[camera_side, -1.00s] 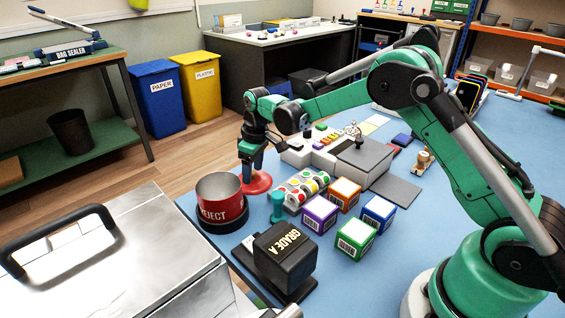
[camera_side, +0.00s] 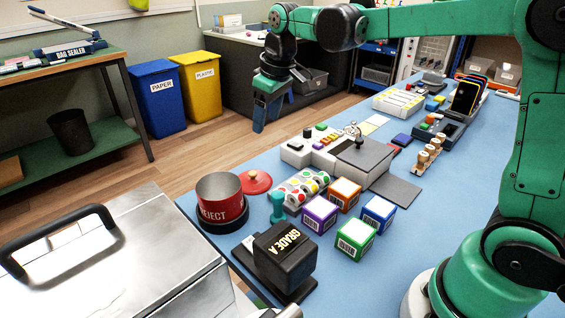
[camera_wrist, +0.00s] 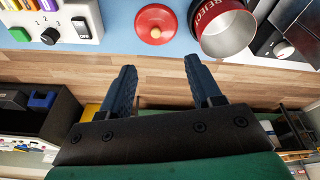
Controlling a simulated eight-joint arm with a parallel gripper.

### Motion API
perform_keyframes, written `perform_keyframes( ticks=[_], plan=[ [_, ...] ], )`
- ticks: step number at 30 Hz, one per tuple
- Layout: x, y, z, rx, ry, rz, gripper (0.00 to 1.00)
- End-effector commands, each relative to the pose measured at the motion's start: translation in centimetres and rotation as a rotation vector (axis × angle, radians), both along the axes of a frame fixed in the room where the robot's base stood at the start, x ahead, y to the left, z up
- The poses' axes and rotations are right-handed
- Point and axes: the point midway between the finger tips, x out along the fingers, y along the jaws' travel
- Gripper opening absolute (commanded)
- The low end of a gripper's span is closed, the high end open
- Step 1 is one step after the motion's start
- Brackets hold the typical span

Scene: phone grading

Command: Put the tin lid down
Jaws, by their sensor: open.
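The red tin lid (camera_side: 256,181) lies on the blue mat with its knob up, just behind the red REJECT tin (camera_side: 221,198). The tin is open at the top and stands upright in a dark base. In the wrist view the lid (camera_wrist: 154,22) lies flat beside the tin (camera_wrist: 226,30), with a small gap between them. My gripper (camera_side: 258,128) is raised well above and behind the lid, apart from it. Its two blue fingers (camera_wrist: 161,80) are spread with nothing between them.
A black GRADE A block (camera_side: 282,250) and several coloured cubes (camera_side: 357,239) stand in front. A switch box (camera_side: 338,153) stands behind. The mat's left edge is close to the lid.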

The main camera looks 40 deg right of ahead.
Motion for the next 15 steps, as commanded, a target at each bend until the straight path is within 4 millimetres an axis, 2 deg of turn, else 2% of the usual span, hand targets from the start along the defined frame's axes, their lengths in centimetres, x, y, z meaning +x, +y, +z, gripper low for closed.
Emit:
perform_keyframes(
  ticks=[1, 4, 9, 15],
  plan=[
    [-1.6, 0.2, 0.5, 0.003, -0.034, -0.025, 0.58],
    [-4.5, 0.5, 0.9, 0.012, -0.107, -0.084, 0.58],
    [-9.2, 1.0, 0.0, 0.042, -0.230, -0.173, 0.58],
    [-12.6, 1.2, -2.1, 0.078, -0.331, -0.244, 0.58]
  ],
)
